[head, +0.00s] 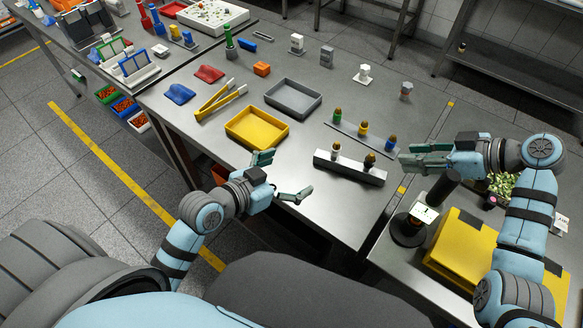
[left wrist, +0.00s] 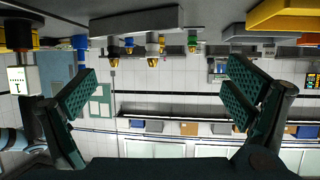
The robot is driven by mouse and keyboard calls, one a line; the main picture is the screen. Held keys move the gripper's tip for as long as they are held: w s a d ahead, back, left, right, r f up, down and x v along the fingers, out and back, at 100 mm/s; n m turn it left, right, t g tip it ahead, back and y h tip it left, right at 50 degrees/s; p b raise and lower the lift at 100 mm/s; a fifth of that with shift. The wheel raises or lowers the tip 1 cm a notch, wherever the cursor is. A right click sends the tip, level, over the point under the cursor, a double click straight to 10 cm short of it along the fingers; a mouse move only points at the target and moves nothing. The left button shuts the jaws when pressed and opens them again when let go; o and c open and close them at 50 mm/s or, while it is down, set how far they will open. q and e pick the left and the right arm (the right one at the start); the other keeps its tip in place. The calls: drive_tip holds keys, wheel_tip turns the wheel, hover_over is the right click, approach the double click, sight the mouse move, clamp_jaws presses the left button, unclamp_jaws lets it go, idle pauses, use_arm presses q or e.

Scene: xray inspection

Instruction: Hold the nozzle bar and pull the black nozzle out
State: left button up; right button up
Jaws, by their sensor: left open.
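The nozzle bar (head: 350,171) is a light grey block on the steel table's front part. It holds a white nozzle (head: 336,153) and a dark nozzle (head: 370,160), which looks black, both upright with brass tops. In the left wrist view, which is upside down, the bar (left wrist: 135,21) is at the top with the black nozzle (left wrist: 113,47) and white nozzle (left wrist: 152,48). My left gripper (head: 287,176) is open and empty, left of the bar, not touching it. My right gripper (head: 404,155) is empty, right of the bar, its fingers apart.
A thin strip behind the bar carries green, yellow and blue nozzles (head: 362,129). A yellow tray (head: 254,143) and grey tray (head: 293,111) lie left of them. At right stand a black post device (head: 408,230) and a yellow box (head: 462,250). The table front of the bar is clear.

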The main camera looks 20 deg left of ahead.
sight(325, 159)
use_arm(q)
drive_tip(key=x, duration=1.4)
drive_tip(key=shift+w+d+r, duration=0.2)
drive_tip(key=shift+w+r, duration=0.1)
drive_tip(key=shift+w, duration=0.05)
drive_tip(key=c, duration=1.8)
drive_tip(key=o, duration=1.4)
